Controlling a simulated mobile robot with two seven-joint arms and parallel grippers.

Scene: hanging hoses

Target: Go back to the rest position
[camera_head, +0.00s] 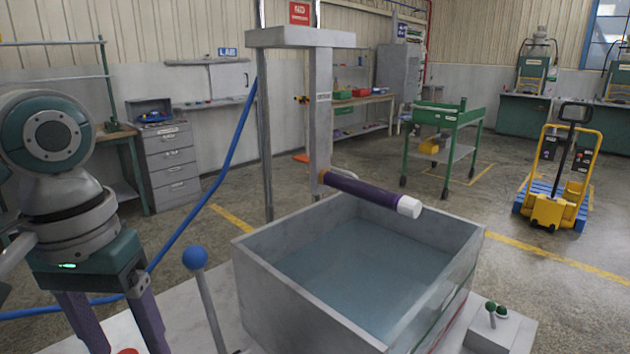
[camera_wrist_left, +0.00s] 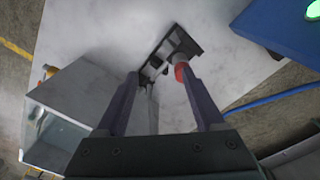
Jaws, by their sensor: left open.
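My left gripper (camera_head: 112,318) is in the lower left of the head view and points down over the pale bench top, with its two purple-grey fingers apart. In the left wrist view the open gripper (camera_wrist_left: 160,76) has a dark slotted bracket (camera_wrist_left: 182,45) beyond its fingertips. A small red round part (camera_wrist_left: 181,70) shows beside the right fingertip; whether they touch I cannot tell. Its red top also shows at the bottom edge of the head view (camera_head: 126,351). No held object is visible between the fingers. My right gripper is in neither view.
A grey open tank (camera_head: 262,290) stands right of my left gripper, with a purple tube (camera_head: 365,190) over it. A blue-knobbed lever (camera_head: 195,257) stands between gripper and tank. A blue hose (camera_head: 222,170) runs behind. A yellow pallet truck (camera_head: 551,210) is far right.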

